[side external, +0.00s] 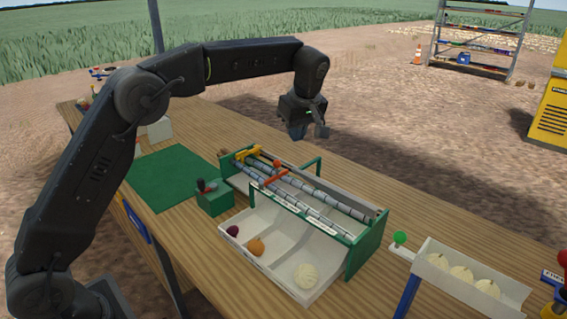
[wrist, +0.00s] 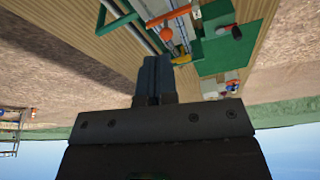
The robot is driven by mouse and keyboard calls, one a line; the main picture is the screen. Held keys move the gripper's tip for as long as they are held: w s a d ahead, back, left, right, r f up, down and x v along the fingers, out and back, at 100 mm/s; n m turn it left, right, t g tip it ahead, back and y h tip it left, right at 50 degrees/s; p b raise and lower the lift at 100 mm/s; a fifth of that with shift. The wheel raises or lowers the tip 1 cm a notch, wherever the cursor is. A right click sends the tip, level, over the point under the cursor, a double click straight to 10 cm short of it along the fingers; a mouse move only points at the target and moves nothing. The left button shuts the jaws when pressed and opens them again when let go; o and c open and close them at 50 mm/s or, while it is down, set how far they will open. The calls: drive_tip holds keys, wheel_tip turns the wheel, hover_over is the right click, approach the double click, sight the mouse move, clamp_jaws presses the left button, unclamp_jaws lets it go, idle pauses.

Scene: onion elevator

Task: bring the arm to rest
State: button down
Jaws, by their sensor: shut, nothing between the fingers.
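My gripper (side external: 310,130) hangs in the air above the far edge of the table, behind the green-framed sorting machine (side external: 366,246). Its fingers are shut with nothing between them. In the wrist view my gripper (wrist: 154,62) points toward the top of the picture, with its two dark fingers together. It touches nothing that I can see.
The machine's white tray (side external: 286,262) holds a dark red, an orange and a pale onion in separate compartments. A green lever box (side external: 213,197) and green mat (side external: 168,175) lie left. A white chute (side external: 472,275) with pale onions stands right. Open air surrounds my gripper.

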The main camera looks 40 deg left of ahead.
drive_tip(key=s+r+m+t+h, duration=0.1)
drive_tip(key=s+r+m, duration=0.3)
drive_tip(key=s, duration=0.4)
drive_tip(key=s+r+m+t+h, duration=0.1)
drive_tip(key=s+r+m, duration=0.2)
drive_tip(key=s, duration=0.5)
drive_tip(key=s+d+f+m+t, duration=0.1)
drive_tip(key=s+f+m, duration=0.2)
drive_tip(key=s, duration=0.6)
drive_tip(key=s+d+f+m+t+h, duration=0.1)
drive_tip(key=s+f+m, duration=0.2)
drive_tip(key=s, duration=0.6)
drive_tip(key=shift+s+f+m+t, duration=0.3)
drive_tip(key=shift+f+m, duration=0.1)
drive_tip(key=shift+m, duration=0.6)
drive_tip(key=shift+d, duration=0.1)
